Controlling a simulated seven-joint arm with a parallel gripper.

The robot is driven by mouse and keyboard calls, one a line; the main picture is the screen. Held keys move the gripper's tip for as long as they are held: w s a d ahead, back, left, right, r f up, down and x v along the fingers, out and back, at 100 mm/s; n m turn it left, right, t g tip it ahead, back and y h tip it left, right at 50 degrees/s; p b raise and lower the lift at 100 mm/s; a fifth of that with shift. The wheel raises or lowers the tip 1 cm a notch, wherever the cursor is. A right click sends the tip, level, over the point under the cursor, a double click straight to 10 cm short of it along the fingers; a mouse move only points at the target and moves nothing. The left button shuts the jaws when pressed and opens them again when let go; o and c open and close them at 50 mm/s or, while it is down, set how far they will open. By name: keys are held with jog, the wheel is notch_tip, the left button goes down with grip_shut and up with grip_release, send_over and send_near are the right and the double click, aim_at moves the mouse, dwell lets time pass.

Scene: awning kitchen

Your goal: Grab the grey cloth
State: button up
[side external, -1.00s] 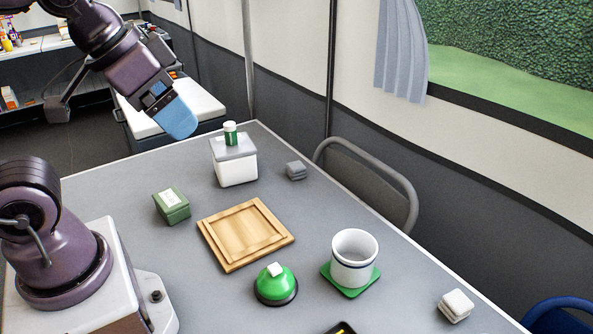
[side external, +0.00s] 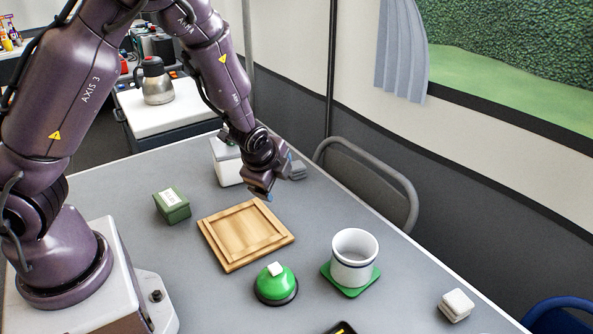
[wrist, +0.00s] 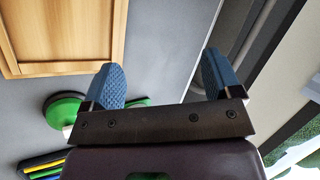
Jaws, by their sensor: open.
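I cannot make out the cloth in the wrist view.
The white box (side external: 226,170) is partly behind my arm. A chair (side external: 380,175) borders the table.

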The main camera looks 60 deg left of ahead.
aim_at(296, 165)
jog(key=a+f+m+y, duration=0.1)
jog(key=m, duration=0.1)
jog(key=w+a+f+m+t+y, duration=0.1)
jog(key=a+f+m, duration=0.1)
jog(key=w+a+f+m+t+y, duration=0.1)
jog(key=a+f+m, duration=0.1)
jog(key=m, duration=0.1)
jog(key=shift+w+f, duration=0.1)
jog(key=shift+w, duration=0.05)
jog(key=w+m+t, duration=0.1)
jog(key=m, duration=0.1)
jog(key=a+m+t, duration=0.1)
jog(key=m, duration=0.1)
jog(key=w+f+m+y, duration=0.1)
jog(key=m, duration=0.2)
jog(key=shift+w+a+t, duration=0.3)
jog(key=shift+a+t, duration=0.1)
jog(key=shift+w+m+t, duration=0.45)
jog(key=shift+m+t, duration=0.05)
jog(key=shift+m, duration=0.7)
jog(key=shift+w+a, duration=0.2)
jog(key=shift+w, duration=0.1)
jog(key=x, duration=1.2)
jog(key=shift+f, duration=0.25)
jog(key=c, duration=1)
jog(key=shift+r, duration=0.1)
